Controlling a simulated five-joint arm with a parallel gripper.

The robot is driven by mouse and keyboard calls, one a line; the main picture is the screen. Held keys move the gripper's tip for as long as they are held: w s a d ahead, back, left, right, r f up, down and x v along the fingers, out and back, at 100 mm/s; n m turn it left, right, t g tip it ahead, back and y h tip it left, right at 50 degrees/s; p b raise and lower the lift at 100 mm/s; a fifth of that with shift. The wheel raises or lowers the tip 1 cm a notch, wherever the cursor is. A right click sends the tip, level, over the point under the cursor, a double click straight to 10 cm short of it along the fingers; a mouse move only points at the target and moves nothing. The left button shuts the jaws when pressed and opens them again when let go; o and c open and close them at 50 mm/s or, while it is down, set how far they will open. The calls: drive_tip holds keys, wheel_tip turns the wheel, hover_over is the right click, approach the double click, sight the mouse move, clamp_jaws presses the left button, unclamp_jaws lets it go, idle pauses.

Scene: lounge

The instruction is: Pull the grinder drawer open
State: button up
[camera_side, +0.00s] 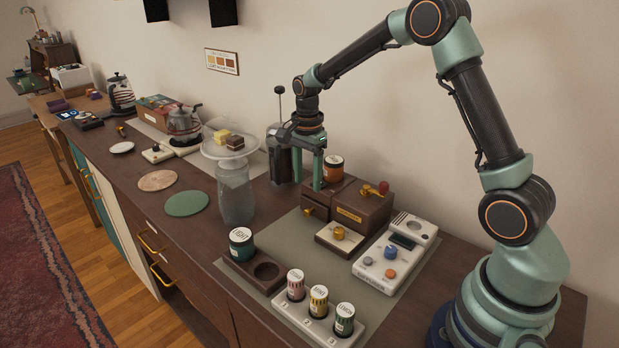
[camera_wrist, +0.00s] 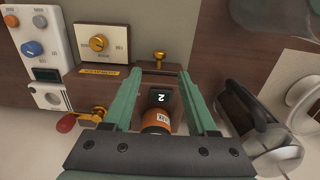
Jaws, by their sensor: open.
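The grinder is a brown wooden box (camera_side: 362,213) with a brass name plate and a red-knobbed lever (camera_side: 378,188) on top. Its left part has a small brass knob (camera_side: 308,211) on the front, which also shows in the wrist view (camera_wrist: 159,55); I take this as the drawer knob. The drawer front looks shut or nearly so. My gripper (camera_side: 308,185) points down above and behind the knob, open and empty, not touching it. In the wrist view its two green fingers (camera_wrist: 157,75) stand either side of the knob's line.
An orange jar (camera_side: 334,172) stands close beside the fingers. A dark canister (camera_side: 279,152) is behind left, a glass cake stand (camera_side: 235,190) left. A brass-knobbed plate (camera_side: 339,239) and white control box (camera_side: 392,262) sit in front. The mat (camera_side: 287,238) is bare before the knob.

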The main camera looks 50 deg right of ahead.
sight(308, 206)
wheel_tip(308, 206, down, 9)
drive_tip(key=shift+r, duration=0.15)
clamp_jaws()
idle(1.5)
